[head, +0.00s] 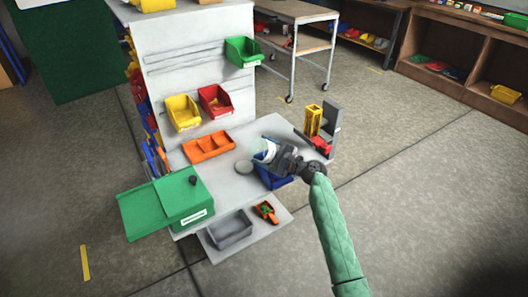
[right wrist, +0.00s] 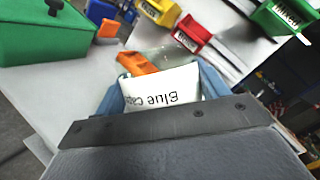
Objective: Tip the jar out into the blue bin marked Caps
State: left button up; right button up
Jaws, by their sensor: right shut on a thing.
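My right gripper (head: 272,155) is shut on a clear jar (head: 262,146) with a white label. The jar is over or just in front of a blue bin (head: 276,181) on the grey worktop. In the right wrist view, the jar (right wrist: 180,60) shows between the blue fingers of the gripper (right wrist: 163,88), its label reading "Blue caps" upside down. The jar looks tilted, but how far I cannot tell. Its contents do not show clearly. The gripper and jar partly hide the bin, and no marking on it can be read. My left gripper is not in view.
A pale round disc (head: 243,167) lies on the worktop (head: 290,133) left of the blue bin. An orange divided tray (head: 208,147) stands further left, a green box (head: 184,200) at the front left. A grey stand with a yellow item (head: 313,120) is at the right.

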jog(key=shift+r, duration=0.15)
jog(key=shift+r+p, duration=0.75)
jog(key=shift+r, duration=0.2)
jog(key=shift+f+b, duration=1.05)
jog(key=shift+f, duration=0.1)
jog(key=shift+r, duration=0.1)
